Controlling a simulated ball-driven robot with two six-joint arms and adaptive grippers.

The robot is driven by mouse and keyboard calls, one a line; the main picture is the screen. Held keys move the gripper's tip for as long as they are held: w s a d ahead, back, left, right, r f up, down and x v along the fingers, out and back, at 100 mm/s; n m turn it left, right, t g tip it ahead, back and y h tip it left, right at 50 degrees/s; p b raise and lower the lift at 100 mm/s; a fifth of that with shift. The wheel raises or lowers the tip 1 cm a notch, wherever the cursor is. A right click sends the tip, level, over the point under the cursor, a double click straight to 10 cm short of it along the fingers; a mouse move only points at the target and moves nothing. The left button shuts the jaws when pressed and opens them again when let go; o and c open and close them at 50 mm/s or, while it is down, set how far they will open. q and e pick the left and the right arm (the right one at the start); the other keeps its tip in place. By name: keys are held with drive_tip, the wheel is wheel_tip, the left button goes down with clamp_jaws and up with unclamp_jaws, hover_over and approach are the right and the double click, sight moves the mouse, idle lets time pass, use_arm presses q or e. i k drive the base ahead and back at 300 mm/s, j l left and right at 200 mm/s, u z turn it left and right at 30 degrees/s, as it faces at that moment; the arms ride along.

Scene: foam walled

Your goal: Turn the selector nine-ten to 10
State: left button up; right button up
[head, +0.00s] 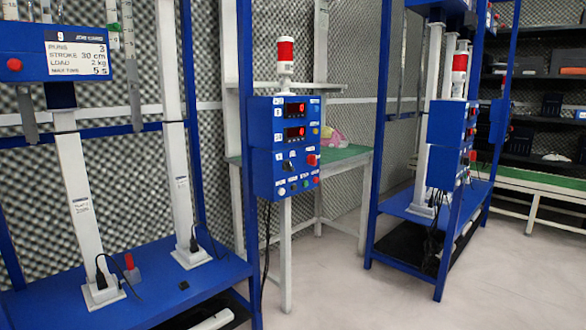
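A blue control box (283,148) stands on a pale post in the middle of the head view. A small black knob (289,165), which looks like the selector nine-ten, sits on its front below two red-lit displays. Small pale labels are around the knob, but they are too small to read. Which way the knob points cannot be told for certain. Neither of my grippers is in view.
A red and white signal light (285,58) tops the box. A red button (312,160) and a row of small buttons are near the knob. Blue test frames stand left and right, the left with a placard (78,54). Grey floor (335,290) lies open before the box.

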sight(287, 166)
drive_tip(key=i+l+u, duration=0.1)
drive_tip(key=i, duration=0.35)
drive_tip(key=i+l, duration=0.35)
drive_tip(key=i+l+u, duration=0.15)
drive_tip(key=i, duration=0.35)
drive_tip(key=l, duration=0.1)
